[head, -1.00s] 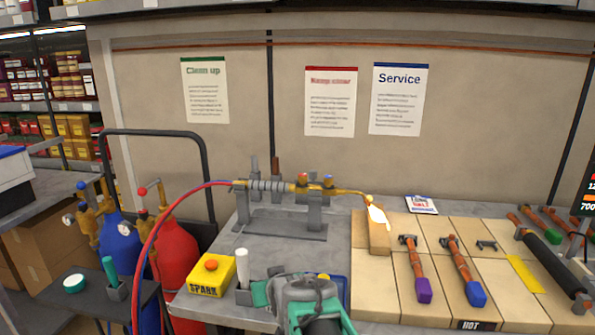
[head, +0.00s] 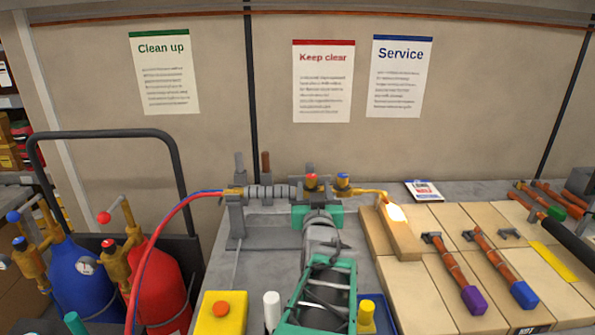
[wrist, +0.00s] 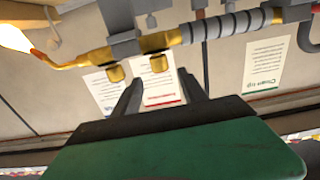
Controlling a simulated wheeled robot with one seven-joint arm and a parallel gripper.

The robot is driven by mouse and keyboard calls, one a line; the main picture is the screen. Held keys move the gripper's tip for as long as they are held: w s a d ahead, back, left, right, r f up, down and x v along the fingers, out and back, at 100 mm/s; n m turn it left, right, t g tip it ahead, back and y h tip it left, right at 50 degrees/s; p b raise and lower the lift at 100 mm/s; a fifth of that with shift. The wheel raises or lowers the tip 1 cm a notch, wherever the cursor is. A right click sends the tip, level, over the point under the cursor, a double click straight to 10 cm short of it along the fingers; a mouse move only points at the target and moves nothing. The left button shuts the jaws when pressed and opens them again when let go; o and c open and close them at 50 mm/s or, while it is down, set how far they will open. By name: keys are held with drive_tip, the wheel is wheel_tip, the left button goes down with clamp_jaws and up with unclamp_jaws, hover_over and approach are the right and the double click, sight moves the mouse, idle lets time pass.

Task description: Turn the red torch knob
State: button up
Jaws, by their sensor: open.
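The brass torch (head: 372,192) lies level in a grey stand (head: 236,220), its lit flame (head: 397,213) at the right end. The red knob (head: 312,178) sits on top of the torch, left of the blue knob (head: 343,178). My gripper (head: 316,200) is in front of the torch, just below the red knob. In the wrist view the open fingers (wrist: 160,90) point at the torch, and a brass knob fitting (wrist: 158,62) lines up between them. The fingers look empty; contact cannot be told. No red shows on that fitting there.
The flame burns at a tan brick (head: 400,236). Copper pipe pieces with purple (head: 474,300) and blue (head: 524,294) ends lie on bricks to the right. A yellow box (head: 222,314), a red cylinder (head: 160,285) and a blue cylinder (head: 82,285) stand at the left.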

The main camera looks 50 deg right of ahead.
sight(312, 179)
drive_tip(key=p+x, duration=0.1)
drive_tip(key=x, duration=0.6)
drive_tip(key=shift+w, duration=0.1)
drive_tip(key=shift+c, duration=0.5)
drive_tip(key=shift+a, duration=0.1)
clamp_jaws()
